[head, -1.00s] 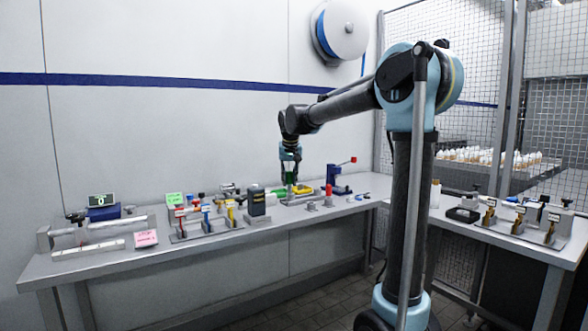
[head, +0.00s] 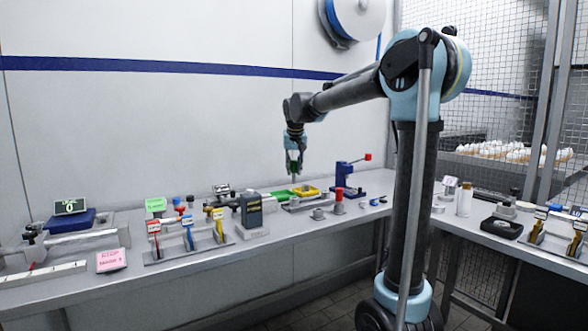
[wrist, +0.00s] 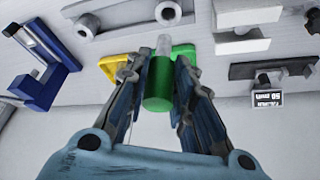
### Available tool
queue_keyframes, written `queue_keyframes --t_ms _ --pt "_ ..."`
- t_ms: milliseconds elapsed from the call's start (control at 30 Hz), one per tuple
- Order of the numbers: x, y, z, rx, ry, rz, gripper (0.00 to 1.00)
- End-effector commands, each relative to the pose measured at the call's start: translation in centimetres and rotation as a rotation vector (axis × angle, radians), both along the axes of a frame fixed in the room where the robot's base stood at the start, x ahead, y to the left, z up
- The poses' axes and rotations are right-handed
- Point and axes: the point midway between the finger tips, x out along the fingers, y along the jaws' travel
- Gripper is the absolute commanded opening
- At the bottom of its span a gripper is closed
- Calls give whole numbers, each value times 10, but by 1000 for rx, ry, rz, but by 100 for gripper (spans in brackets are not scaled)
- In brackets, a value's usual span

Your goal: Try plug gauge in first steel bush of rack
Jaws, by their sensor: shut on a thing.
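My gripper (head: 294,158) is shut on the green handle of the plug gauge (wrist: 160,85). The gauge hangs below the fingers, its pale metal end (wrist: 164,45) clear of the bench; it also shows in the head view (head: 293,168). In the wrist view, one steel bush (wrist: 168,12) lies just beyond the gauge's tip, and another (wrist: 87,25) is to the left on a grey bar, seemingly the rack. Which bush is first, I cannot tell. The gauge appears apart from both bushes.
A yellow tray (head: 305,190) and a green tray (head: 280,195) lie below the gripper. A blue press (head: 347,180) stands to the right, with a red-topped piece (head: 338,199) in front. A dark block (head: 251,210) and coloured-handled gauges on a stand (head: 188,238) are left.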

Motion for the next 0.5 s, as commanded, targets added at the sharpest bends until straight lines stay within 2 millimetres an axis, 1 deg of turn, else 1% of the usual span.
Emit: queue_keyframes --t_ms 267,500 --pt "-2 0 0 2 0 1 3" --pt "-1 0 -15 1 0 2 3"
